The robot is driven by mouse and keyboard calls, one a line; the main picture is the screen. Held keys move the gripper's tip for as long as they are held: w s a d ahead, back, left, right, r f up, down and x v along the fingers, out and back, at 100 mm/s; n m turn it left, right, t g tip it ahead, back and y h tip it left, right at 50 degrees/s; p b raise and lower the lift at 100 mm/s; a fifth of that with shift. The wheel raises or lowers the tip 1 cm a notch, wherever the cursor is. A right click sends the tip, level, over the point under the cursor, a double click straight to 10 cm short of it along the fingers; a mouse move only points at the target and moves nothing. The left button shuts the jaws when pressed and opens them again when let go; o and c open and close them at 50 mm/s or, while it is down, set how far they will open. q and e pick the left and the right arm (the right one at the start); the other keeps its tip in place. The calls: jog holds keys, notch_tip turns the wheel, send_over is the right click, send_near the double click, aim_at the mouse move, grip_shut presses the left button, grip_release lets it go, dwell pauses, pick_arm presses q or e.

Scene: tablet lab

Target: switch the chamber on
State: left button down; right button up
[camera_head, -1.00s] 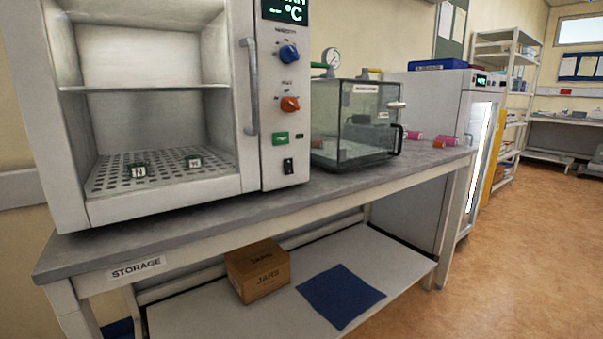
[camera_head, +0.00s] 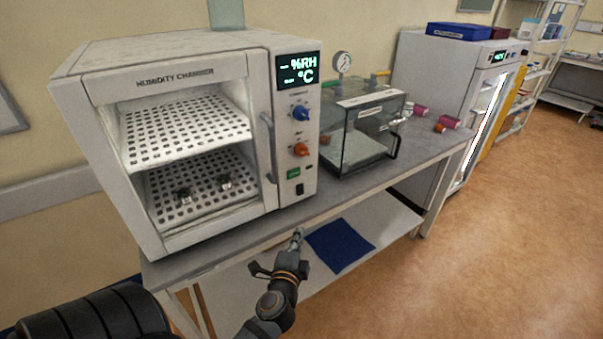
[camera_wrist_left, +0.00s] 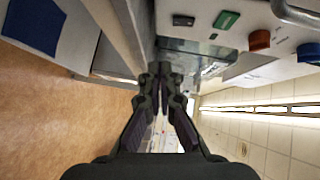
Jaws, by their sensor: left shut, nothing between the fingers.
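The humidity chamber (camera_head: 180,70) stands on the bench at the left, with two perforated shelves behind its front and two small jars (camera_head: 224,182) on the lower one. Its display (camera_head: 299,70) shows green "%RH" and "°C" with dashes. Below are a blue knob (camera_head: 300,113), an orange knob (camera_head: 300,150), a green button (camera_head: 293,173) and a black rocker switch (camera_head: 299,189). In the left wrist view the switch (camera_wrist_left: 184,20) and green button (camera_wrist_left: 227,20) show above the fingers. My left gripper (camera_head: 297,236) is shut and empty, in front of and below the switch, apart from the panel. My right gripper is out of view.
A glass vacuum box (camera_head: 362,140) with a gauge stands right of the chamber. Pink and orange-capped jars (camera_head: 448,121) lie beyond it. The bench front edge (camera_head: 230,240) runs near my gripper. A blue mat (camera_head: 340,246) lies on the lower shelf.

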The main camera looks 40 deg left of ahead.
aim_at(303, 193)
pick_arm(q)
jog(key=shift+w+d+r+m+t, duration=0.15)
jog(key=shift+r+m, duration=0.1)
jog(key=shift+r, duration=0.3)
jog(key=shift+w+d+r+m+t, duration=0.15)
jog(key=shift+r+m, duration=0.1)
jog(key=shift+r, duration=0.3)
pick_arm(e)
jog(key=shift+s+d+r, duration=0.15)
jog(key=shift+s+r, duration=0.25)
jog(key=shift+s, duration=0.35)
pick_arm(q)
jog(key=shift+w+a, duration=0.1)
jog(key=shift+a, duration=0.05)
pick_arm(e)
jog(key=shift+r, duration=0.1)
